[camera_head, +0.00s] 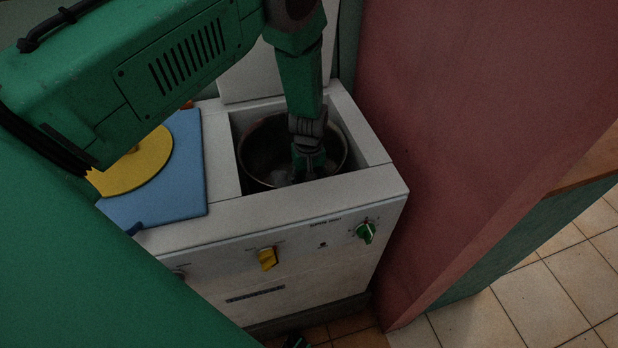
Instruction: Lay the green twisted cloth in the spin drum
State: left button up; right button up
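The spin drum (262,142) is a round dark metal tub sunk in the right-hand well of a white washing machine. My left arm reaches in from the upper left, and my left gripper (307,166) points down inside the drum. Some green shows at its fingers, but I cannot tell whether it is cloth or the gripper itself. Whether the fingers are open or shut is unclear. I cannot make out the green twisted cloth for certain. A small dark and green part at the bottom edge may be my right gripper (297,342); its fingers cannot be read.
The white machine (230,214) has a yellow knob (268,258) and a green knob (366,232) on its front. A blue panel with a yellow disc (137,170) covers its left side. A reddish wall (450,130) stands close on the right. Tiled floor (535,300) is clear at lower right.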

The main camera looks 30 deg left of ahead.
pick_arm(q)
jog(key=shift+f, duration=0.35)
jog(key=o, duration=1.4)
jog(key=shift+c, duration=0.2)
notch_tip(320, 180, up, 12)
jog(key=shift+w+d+r, duration=0.1)
